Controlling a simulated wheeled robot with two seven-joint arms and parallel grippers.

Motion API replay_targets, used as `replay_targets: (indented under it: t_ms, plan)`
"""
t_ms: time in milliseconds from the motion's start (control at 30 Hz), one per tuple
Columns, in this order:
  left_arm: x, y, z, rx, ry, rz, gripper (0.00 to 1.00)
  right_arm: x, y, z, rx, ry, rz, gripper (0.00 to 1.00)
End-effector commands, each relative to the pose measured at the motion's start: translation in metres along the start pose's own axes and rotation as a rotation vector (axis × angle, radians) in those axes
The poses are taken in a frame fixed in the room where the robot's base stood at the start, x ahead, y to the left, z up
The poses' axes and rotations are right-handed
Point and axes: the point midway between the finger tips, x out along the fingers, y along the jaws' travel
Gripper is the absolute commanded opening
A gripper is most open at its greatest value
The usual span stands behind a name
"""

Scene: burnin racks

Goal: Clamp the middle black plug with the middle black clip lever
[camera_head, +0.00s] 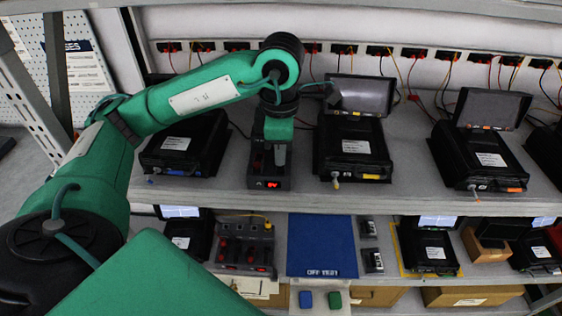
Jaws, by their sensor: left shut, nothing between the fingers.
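My left gripper (279,158) points down over a small dark power unit (268,184) on the upper shelf. It is shut and holds nothing. The unit has a lit red switch on its front. The gripper and wrist cover most of its top, so the middle black plug and its clip lever cannot be made out. Whether the fingers touch the unit cannot be told. My right gripper is not in view.
Black cases (354,145) stand on both sides of the unit on the upper shelf (405,190); two have raised screens. Wired sockets (345,49) line the back wall. The lower shelf holds a blue mat (322,240) and another switch unit (243,248).

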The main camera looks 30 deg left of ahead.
Motion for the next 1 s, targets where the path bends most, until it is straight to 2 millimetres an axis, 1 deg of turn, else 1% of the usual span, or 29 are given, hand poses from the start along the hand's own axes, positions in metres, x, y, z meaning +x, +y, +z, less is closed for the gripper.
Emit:
replay_targets:
  t_ms: [400,1000]
  plan:
    - [0.0000,0.0000,0.0000,0.000,0.000,0.000,0.00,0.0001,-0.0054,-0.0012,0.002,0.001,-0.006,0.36]
    - [0.0076,0.0000,0.0000,0.000,0.000,0.000,0.00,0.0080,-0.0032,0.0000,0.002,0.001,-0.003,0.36]
